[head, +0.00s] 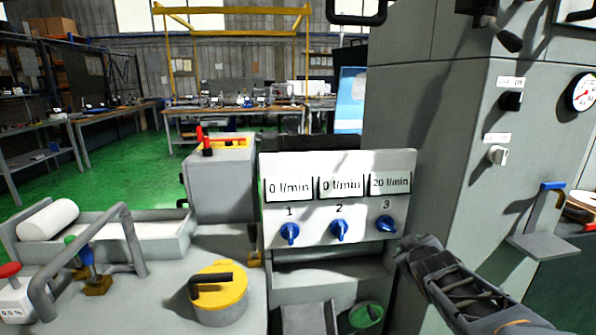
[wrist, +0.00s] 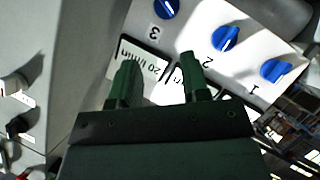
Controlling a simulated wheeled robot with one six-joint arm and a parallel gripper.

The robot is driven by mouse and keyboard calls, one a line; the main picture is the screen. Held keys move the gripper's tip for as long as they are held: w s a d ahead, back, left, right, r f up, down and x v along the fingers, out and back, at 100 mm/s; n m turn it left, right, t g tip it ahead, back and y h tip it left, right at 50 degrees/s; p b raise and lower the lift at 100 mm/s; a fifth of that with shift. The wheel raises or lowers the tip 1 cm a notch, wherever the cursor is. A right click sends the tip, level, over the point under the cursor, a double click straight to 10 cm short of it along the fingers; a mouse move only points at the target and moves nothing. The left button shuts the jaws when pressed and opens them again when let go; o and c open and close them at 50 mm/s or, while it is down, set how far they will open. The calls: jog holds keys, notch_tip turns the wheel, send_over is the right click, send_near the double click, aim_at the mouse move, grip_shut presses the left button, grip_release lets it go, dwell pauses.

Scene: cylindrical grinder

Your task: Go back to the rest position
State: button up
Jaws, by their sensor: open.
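My gripper (head: 408,248) comes in from the lower right in the head view, just right of and below knob 3. In the wrist view its two green fingers (wrist: 160,78) are apart with nothing between them, in front of the panel. The white panel (head: 339,160) carries three blue knobs: knob 1 (head: 290,233), knob 2 (head: 340,230) and knob 3 (head: 386,225). Knobs 1 and 2 stand near upright under "0 l/min" displays; knob 3 is turned aslant under "20 l/min". Knob 3 (wrist: 165,8) is clear of the fingers in the wrist view.
A tall grey cabinet (head: 430,130) with switches and a small shelf (head: 545,246) stands right of the panel. A yellow-topped cylinder (head: 219,288), a bent grey pipe (head: 85,260) and a grey box (head: 220,185) are at left. Green floor is clear behind.

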jog(key=s+a+r+m+g+y+p, duration=0.1)
jog(key=s+a+r+m+g+p, duration=0.1)
jog(key=s, duration=0.7)
jog(key=s+a+r+m+g+y+p, duration=0.2)
jog(key=s+a+r+m+g+p, duration=0.1)
jog(key=s+a+g+p, duration=0.4)
jog(key=s+a+r+p, duration=0.1)
jog(key=s+a+p, duration=0.1)
jog(key=p, duration=0.1)
jog(key=shift+s+p, duration=0.3)
jog(key=shift+s, duration=0.1)
jog(key=shift+a, duration=0.2)
